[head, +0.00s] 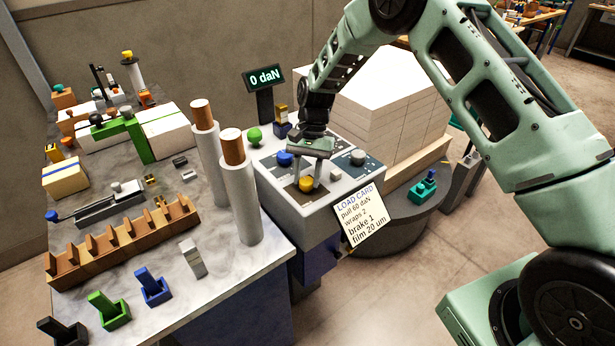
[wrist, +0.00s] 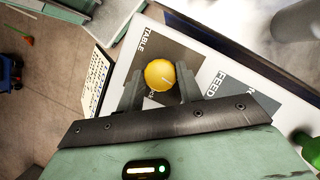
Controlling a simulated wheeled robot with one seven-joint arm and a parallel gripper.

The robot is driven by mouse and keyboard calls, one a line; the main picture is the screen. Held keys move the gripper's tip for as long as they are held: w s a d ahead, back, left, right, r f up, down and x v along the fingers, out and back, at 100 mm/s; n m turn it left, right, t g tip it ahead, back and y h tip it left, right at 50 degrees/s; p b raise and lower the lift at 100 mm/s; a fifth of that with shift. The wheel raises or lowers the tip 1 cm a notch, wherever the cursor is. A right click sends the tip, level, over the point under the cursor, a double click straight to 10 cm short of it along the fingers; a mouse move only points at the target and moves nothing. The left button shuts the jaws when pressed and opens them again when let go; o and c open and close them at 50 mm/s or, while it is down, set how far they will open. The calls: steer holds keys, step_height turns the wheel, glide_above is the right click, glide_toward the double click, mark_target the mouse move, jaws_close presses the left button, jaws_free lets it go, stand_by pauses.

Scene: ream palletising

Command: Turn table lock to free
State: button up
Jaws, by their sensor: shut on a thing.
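The table lock is a round yellow knob (head: 306,184) on a dark panel at the front of the grey control box (head: 300,222). In the wrist view the same yellow knob (wrist: 158,74) sits on a panel lettered TABLE, with a short pale mark on its top. My gripper (head: 313,173) reaches down over it from above. In the wrist view my gripper (wrist: 160,84) has one finger on each side of the knob and is shut on it. The fingers and knob hide part of the panel's lower lettering.
A blue knob (head: 285,159) and a grey knob (head: 358,158) are close by on the box. A load card (head: 361,217) hangs at its front right. A display (head: 265,79) reads 0 daN. Tall film rolls (head: 241,200) stand left, and stacked reams (head: 395,95) behind right.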

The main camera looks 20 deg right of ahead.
steer(key=shift+w+a+n+h, duration=0.1)
steer(key=shift+n+h, duration=0.2)
steer(key=shift+n, duration=0.4)
steer(key=o, duration=1)
steer(key=b+v, duration=0.4)
steer(key=v, duration=1.3)
steer(key=shift+w+r, duration=0.2)
